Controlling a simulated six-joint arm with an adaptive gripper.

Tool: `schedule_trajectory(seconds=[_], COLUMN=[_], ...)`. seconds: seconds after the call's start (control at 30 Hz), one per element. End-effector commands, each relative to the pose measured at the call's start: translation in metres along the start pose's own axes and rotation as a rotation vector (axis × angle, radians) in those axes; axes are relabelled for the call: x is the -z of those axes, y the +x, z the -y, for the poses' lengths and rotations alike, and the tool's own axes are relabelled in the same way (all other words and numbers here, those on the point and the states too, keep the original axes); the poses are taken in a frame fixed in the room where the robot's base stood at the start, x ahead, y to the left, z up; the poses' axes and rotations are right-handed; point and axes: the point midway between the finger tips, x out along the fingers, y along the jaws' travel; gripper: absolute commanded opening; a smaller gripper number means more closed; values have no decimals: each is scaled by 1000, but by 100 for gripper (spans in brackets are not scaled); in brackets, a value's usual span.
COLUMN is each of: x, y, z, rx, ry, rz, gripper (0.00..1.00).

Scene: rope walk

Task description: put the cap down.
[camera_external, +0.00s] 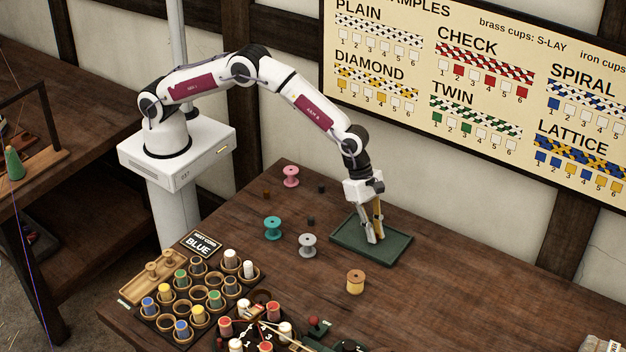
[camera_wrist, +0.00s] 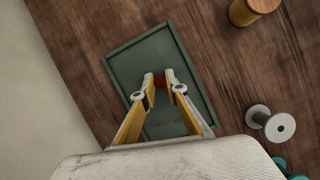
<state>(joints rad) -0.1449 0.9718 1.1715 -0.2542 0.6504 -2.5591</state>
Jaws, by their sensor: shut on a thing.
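My gripper (camera_external: 372,238) reaches down over the dark green tray (camera_external: 347,236) on the wooden table. In the wrist view my gripper (camera_wrist: 160,81) has its fingertips close together on a small reddish cap (camera_wrist: 160,82). Only a bit of the cap shows between the tips. The tray (camera_wrist: 135,62) lies beneath it in that view. In the external view the fingers hide the cap. I cannot tell whether the cap touches the tray floor.
Pink (camera_external: 291,176), teal (camera_external: 272,228), grey (camera_external: 307,244) and tan (camera_external: 355,281) spools stand around the tray. Small dark pieces (camera_external: 311,221) lie to its left. A rack of coloured bobbins (camera_external: 197,293) stands at the front left.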

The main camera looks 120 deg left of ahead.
Motion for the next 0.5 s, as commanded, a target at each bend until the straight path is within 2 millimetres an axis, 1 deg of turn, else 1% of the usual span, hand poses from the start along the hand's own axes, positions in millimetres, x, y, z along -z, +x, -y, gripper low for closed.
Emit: schedule_trajectory(seconds=[0.03,0.07,0.1,0.5], x=[1,0,0,0], y=[1,1,1,0], z=[0,0,0,0], rx=[0,0,0,0], ry=[0,0,0,0], rz=[-1,0,0,0], gripper=[1,20,30,30])
